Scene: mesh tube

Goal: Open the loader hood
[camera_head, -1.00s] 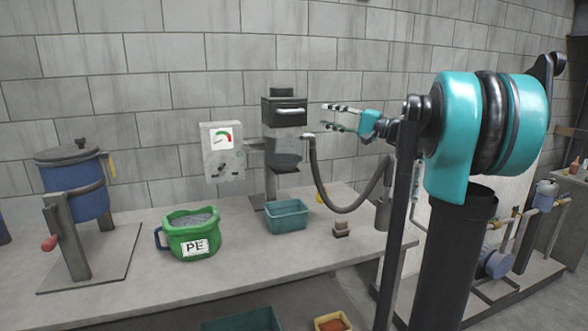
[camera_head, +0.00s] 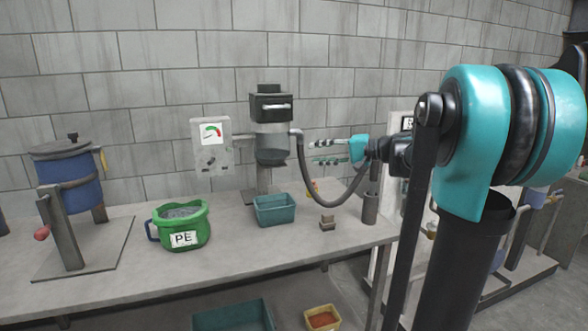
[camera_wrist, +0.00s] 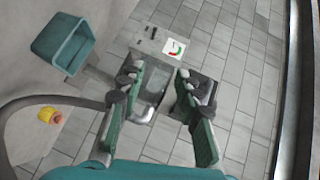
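The loader stands at the back of the bench. Its black hood (camera_head: 270,115) sits closed on top of a grey, clear-looking body (camera_head: 272,150). A pale bar handle (camera_head: 277,106) crosses the hood's front. My gripper (camera_head: 313,152) is open and empty, right of the loader, with its fingers pointing left. Its fingers are lower than the handle, at about the height of the body, and appear apart from it. In the wrist view my gripper (camera_wrist: 165,85) has the loader body (camera_wrist: 155,82) between its spread fingers; the dark hood (camera_wrist: 207,88) is partly hidden behind the right finger.
A grey hose (camera_head: 340,195) loops from the loader below my gripper. A gauge box (camera_head: 211,147) is left of the loader. A blue drum is far left.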

